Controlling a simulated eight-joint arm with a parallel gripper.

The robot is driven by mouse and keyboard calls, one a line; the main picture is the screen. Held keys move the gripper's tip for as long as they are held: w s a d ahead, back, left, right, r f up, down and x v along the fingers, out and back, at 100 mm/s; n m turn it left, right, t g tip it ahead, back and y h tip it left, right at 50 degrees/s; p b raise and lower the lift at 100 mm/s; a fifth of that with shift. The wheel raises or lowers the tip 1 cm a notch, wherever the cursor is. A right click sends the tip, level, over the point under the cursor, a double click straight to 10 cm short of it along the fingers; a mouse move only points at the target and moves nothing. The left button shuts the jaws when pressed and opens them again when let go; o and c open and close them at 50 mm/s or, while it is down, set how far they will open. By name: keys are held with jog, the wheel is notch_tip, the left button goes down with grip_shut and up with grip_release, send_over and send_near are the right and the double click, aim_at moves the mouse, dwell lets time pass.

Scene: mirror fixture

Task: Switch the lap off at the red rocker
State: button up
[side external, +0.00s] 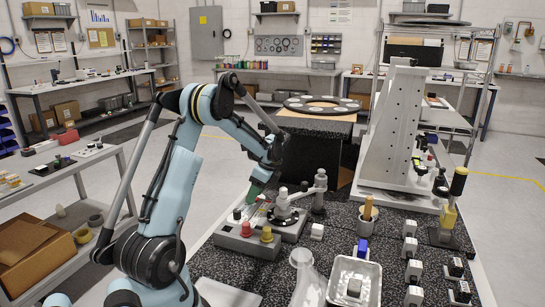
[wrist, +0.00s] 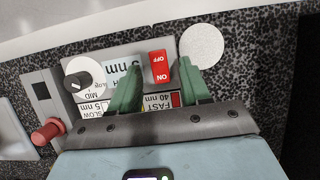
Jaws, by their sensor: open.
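The red rocker (wrist: 160,72) shows in the wrist view, set in the labelled panel (wrist: 112,62), with OFF and ON lettering on its face. My gripper (wrist: 162,68) is open, its two green fingers on either side of the rocker with nothing held between them. Whether the fingers touch the rocker cannot be told. In the side view my gripper (side external: 255,190) is over the grey control box (side external: 238,243) on the black speckled bench; the rocker cannot be made out there. The small lap unit (side external: 284,212) stands beside the box.
A black-and-white knob (wrist: 80,80) sits left of the rocker, a red button (wrist: 47,131) lower left. A pale round disc (wrist: 202,46) lies to the right.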

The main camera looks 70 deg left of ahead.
grip_shut()
jog(key=shift+s+a+r+t+h, duration=0.1)
jog(key=shift+s+a+t+h, duration=0.1)
jog(key=shift+t+h, duration=0.25)
jog(key=shift+s+a+t+h, duration=0.1)
jog(key=shift+s+t+h, duration=0.05)
jog(key=shift+t+h, duration=0.3)
jog(key=shift+s+a+t+h, duration=0.15)
jog(key=shift+t+h, duration=0.65)
grip_release()
jog(key=shift+r, duration=0.1)
notch_tip(320, 180, up, 12)
